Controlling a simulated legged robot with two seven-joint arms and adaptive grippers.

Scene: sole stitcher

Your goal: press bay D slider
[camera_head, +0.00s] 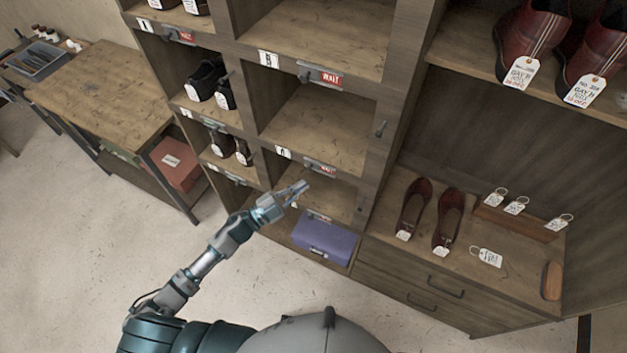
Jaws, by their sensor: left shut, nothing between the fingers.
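A wooden rack of open bays stands in the middle, with small letter plates and sliders on its shelf edges. One slider with a red WAIT sign (331,79) is beside the plate B (268,58). Another red WAIT sign (326,168) is on the edge below, beside a plate (283,152) too small to read surely. A further strip (318,215) shows above a purple box, its plate partly hidden by my gripper. I cannot tell which slider is bay D's. My left gripper (300,188) is shut and empty, in front of the lower bay; contact is unclear. My right gripper is out of view.
The purple box (323,238) sits in the bottom bay. Black shoes (208,82) fill bays at left. Dark red shoes (447,215) and tags stand on the right cabinet. A wooden workbench (105,85) is at left. Floor between is clear.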

